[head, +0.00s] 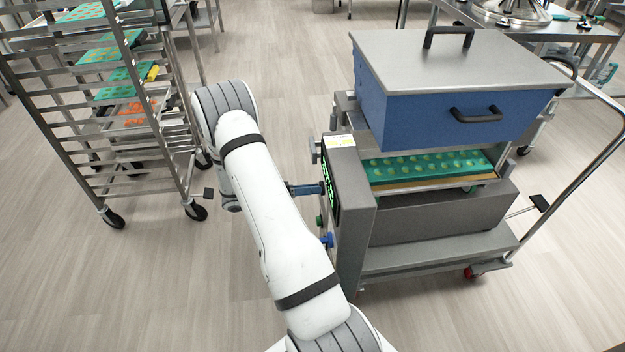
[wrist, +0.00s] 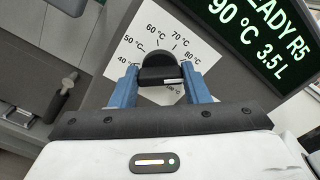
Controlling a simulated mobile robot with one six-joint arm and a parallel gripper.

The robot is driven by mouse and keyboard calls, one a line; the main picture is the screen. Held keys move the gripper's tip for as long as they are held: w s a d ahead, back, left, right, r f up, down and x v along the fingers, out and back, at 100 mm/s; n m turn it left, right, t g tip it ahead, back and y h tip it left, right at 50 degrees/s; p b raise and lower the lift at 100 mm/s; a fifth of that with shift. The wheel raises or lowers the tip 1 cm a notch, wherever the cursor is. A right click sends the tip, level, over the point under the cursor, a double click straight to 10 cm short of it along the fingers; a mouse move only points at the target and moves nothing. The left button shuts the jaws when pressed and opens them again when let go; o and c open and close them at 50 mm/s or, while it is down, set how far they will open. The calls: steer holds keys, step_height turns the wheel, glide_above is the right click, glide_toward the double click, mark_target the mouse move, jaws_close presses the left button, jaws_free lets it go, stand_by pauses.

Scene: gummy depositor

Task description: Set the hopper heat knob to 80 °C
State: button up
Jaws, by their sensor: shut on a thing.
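The hopper heat knob (wrist: 160,70) is a black round dial with a raised grip bar, in front of a white scale plate (wrist: 143,38). The plate shows 40, 50, 60, 70 and 80 °C around the knob, and a partly covered mark below it. My gripper (wrist: 160,82) is shut on the knob's bar, one blue finger at each end. A white line on the bar lies toward the right finger, below the 80 °C label; that part of the scale is hidden. In the head view my gripper (head: 318,188) reaches the depositor's control panel (head: 350,210) from the left.
A dark display (wrist: 265,40) beside the scale reads 90 °C and 3.5 L in green. The depositor's blue hopper (head: 440,95) stands above a green gummy tray (head: 425,167). A tray rack (head: 165,150) stands left of my arm. Open floor lies between them.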

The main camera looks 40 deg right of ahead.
steer(key=shift+a+n+p, duration=0.1)
steer(key=shift+n+p, duration=0.55)
steer(key=shift+n, duration=0.15)
steer(key=o, duration=1)
steer(key=v, duration=0.8)
